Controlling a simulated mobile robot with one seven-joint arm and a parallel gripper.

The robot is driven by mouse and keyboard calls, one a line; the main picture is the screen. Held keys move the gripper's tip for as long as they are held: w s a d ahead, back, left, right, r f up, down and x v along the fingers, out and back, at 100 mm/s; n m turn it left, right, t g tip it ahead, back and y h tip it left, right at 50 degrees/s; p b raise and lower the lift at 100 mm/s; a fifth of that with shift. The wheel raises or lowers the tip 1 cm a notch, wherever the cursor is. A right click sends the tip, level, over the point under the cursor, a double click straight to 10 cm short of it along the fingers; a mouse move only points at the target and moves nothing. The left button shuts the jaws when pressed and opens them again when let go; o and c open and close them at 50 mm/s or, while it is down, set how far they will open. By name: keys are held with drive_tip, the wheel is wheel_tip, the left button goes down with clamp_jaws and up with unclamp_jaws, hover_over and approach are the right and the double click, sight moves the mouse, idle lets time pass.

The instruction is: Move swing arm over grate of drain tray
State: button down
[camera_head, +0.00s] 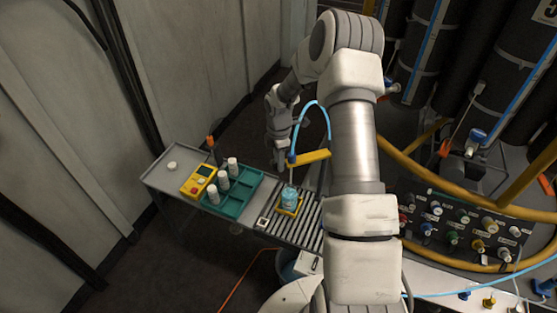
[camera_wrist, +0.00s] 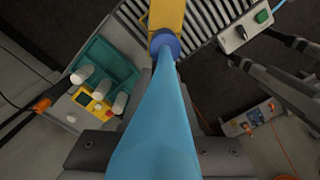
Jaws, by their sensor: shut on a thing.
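The yellow swing arm (camera_head: 310,158) shows in the head view beside my arm, with a blue end piece and a blue hose (camera_head: 325,115) looping up from it. My gripper (camera_head: 282,165) is shut at the swing arm's blue end; the exact contact is hidden. In the wrist view the yellow arm (camera_wrist: 168,14) ends in a blue collar (camera_wrist: 164,42), and the blue hose fills the middle. The slatted grate (camera_head: 307,222) of the drain tray lies below. A light-blue container (camera_head: 289,196) in a yellow holder is on the grate.
A panel of knobs (camera_head: 462,228) and yellow pipes are at the right. Dark floor lies in front of the bench.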

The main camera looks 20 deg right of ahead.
drive_tip(key=s+d+n+p, duration=0.4)
drive_tip(key=s+n, duration=0.5)
drive_tip(key=s, duration=0.3)
drive_tip(key=shift+s+d, duration=0.2)
drive_tip(key=shift+d, duration=0.25)
drive_tip(key=c, duration=0.7)
unclamp_jaws()
drive_tip(key=shift+r, duration=0.1)
wheel_tip(320, 180, up, 17)
drive_tip(key=shift+r+p, duration=0.15)
drive_tip(key=shift+p, duration=0.65)
